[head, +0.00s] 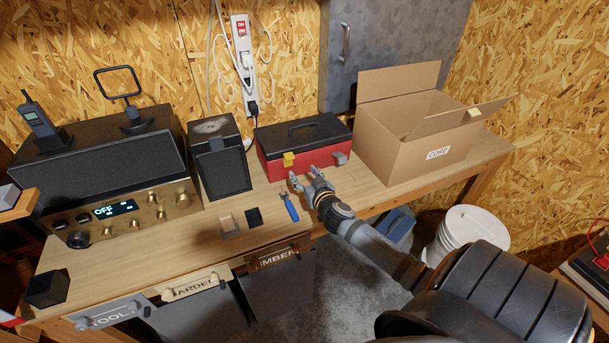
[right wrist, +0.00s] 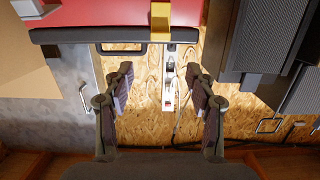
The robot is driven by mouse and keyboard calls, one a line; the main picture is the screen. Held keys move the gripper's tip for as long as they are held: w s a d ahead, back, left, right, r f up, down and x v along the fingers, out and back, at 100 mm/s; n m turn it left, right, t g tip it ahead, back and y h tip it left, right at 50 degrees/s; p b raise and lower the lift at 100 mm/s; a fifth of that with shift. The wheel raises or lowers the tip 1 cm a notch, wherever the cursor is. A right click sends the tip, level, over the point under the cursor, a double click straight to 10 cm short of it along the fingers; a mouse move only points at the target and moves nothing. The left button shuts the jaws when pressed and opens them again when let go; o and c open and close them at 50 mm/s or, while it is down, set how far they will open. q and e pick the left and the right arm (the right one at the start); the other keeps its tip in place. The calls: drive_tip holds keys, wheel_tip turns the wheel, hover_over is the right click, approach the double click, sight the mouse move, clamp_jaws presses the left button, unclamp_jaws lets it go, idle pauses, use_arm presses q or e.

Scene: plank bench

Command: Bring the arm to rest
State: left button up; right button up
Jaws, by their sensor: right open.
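My right arm (head: 380,245) reaches in from the lower right over the front edge of the bench. Its gripper (head: 304,182) is open and empty, in front of the red toolbox (head: 299,152). In the right wrist view, the open gripper (right wrist: 160,95) has its two fingers wide apart with nothing between them. The toolbox's red side (right wrist: 110,12) shows along the top of that view. My left gripper does not show in either view.
A blue-handled tool (head: 291,209) lies left of the gripper. An open cardboard box (head: 395,150) stands right of the toolbox. A black speaker (head: 222,172) and a radio unit (head: 95,190) stand left. A white bucket (head: 468,232) is on the floor.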

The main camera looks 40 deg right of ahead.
idle(0.5)
drive_tip(key=s+a+f+n+g+y, duration=0.1)
drive_tip(key=s+a+f+g, duration=0.3)
drive_tip(key=s, duration=0.5)
drive_tip(key=s+a+f+n+g+y, duration=0.1)
drive_tip(key=s+a+f+n+g, duration=0.1)
drive_tip(key=s+a+g, duration=0.35)
drive_tip(key=s+a+f+n+g+y, duration=0.1)
drive_tip(key=s+a+f+g, duration=0.15)
drive_tip(key=s+a, duration=0.6)
drive_tip(key=s+d+f+b, duration=0.2)
drive_tip(key=f, duration=0.9)
drive_tip(key=s+d+f+g+b, duration=0.1)
drive_tip(key=s+d+f+b, duration=0.1)
drive_tip(key=f, duration=0.9)
drive_tip(key=s+d+f+b, duration=0.1)
drive_tip(key=s+d+f, duration=0.15)
drive_tip(key=f, duration=0.85)
drive_tip(key=s+f+g+b, duration=0.1)
drive_tip(key=s+f+b, duration=0.2)
drive_tip(key=s+f, duration=1.4)
drive_tip(key=shift+s+m, duration=0.15)
drive_tip(key=shift+m, duration=0.25)
drive_tip(key=shift+s+f, duration=0.1)
